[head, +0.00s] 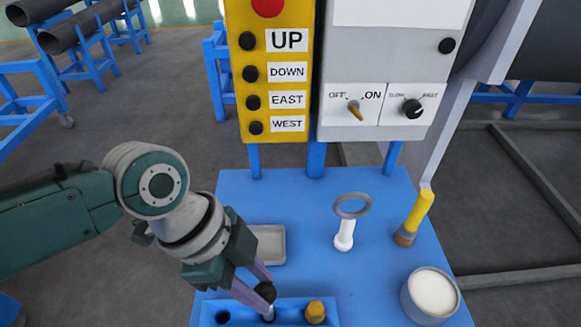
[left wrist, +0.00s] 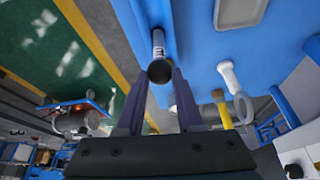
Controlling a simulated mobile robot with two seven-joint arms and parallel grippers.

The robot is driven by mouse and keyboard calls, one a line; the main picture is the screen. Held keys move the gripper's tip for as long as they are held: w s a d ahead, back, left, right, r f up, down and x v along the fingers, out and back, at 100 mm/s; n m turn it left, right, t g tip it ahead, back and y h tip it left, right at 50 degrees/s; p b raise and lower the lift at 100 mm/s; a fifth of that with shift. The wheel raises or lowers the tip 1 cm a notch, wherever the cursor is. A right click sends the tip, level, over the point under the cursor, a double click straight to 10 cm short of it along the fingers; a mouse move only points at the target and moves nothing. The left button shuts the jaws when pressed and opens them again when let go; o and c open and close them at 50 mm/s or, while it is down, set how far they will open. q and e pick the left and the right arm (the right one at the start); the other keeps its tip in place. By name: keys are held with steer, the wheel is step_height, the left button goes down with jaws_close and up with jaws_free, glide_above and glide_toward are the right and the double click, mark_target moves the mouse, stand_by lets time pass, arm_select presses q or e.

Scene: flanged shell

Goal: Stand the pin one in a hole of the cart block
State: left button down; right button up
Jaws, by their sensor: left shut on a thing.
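My left gripper (head: 256,284) is shut on a pin with a round black knob (head: 265,291) and a grey shaft. The pin hangs knob up over the middle of the blue cart block (head: 290,304). Its lower end is at the middle hole, but I cannot tell how deep it sits. In the left wrist view the knob (left wrist: 160,72) lies between the fingertips (left wrist: 160,82), and the shaft carries a light band. The block's left hole (head: 222,317) is empty and dark. A pin with an orange-yellow top (head: 315,311) stands at its right. My right gripper is not in view.
On the blue cart top (head: 300,215) are a grey tray (head: 268,244), a white-handled ring tool (head: 344,236), a yellow-handled brush (head: 417,214) and a round pot (head: 431,294). A control panel (head: 273,85) rises behind. The middle of the top is clear.

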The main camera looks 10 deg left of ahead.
arm_select(q)
steer(key=shift+f+b, duration=1.05)
steer(key=shift+f, duration=0.15)
steer(key=shift+c, duration=2.4)
jaws_free()
steer(key=p+v, duration=0.1)
steer(key=v, duration=0.9)
steer(key=shift+s+f, duration=0.1)
steer(key=s+d+n+t, duration=0.1)
steer(key=s+d+n, duration=0.2)
steer(key=s+n, duration=0.2)
steer(key=s+a+r+n+t+y+p, duration=0.15)
steer(key=s+a+r+n+y, duration=0.3)
steer(key=s+a+n, duration=0.45)
step_height(320, 180, up, 31)
steer(key=w+d+p, duration=0.1)
steer(key=w+p, duration=0.1)
steer(key=p, duration=2.8)
steer(key=shift+w, duration=0.25)
